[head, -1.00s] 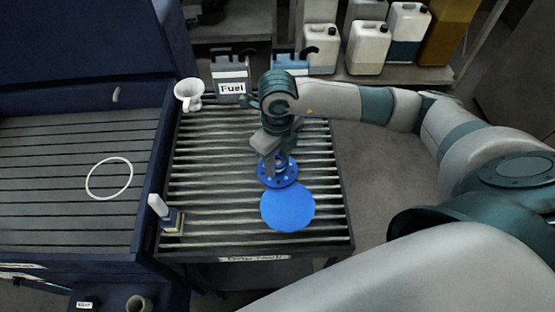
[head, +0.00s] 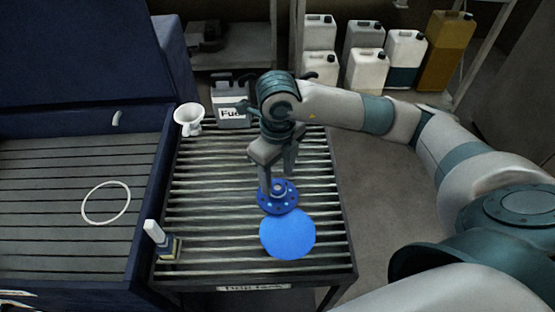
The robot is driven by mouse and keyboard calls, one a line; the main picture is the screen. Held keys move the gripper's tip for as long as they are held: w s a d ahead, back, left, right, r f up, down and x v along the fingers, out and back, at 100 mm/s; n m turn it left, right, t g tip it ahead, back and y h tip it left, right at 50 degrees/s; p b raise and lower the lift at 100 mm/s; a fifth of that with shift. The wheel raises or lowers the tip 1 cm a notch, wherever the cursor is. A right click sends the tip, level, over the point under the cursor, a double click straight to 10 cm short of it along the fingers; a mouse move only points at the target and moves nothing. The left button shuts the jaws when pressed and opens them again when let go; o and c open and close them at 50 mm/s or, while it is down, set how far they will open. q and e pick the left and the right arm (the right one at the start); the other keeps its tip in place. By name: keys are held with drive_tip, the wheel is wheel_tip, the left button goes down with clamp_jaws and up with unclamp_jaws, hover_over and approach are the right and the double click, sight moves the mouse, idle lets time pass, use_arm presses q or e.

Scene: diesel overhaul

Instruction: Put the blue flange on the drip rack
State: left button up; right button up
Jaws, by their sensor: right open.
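The blue flange (head: 278,203) is a round disc with bolt holes and a raised hub. It rests on the slats of the drip rack (head: 215,215), at the far edge of a flat bright blue disc (head: 288,236). My right gripper (head: 278,182) is open just above the flange, pointing down, with its fingers on either side of the hub. I cannot tell whether a finger touches it. My left gripper is not in view.
A white cup-like funnel (head: 188,119) and a grey Fuel can (head: 231,103) stand at the rack's back. A brush (head: 161,240) stands at its left front edge. The blue wash basin (head: 60,190) with a white ring (head: 106,203) lies left. Several jugs (head: 366,70) stand behind.

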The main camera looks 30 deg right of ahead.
sight(278, 187)
wheel_tip(278, 187, up, 7)
drive_tip(key=b, duration=0.1)
idle(0.3)
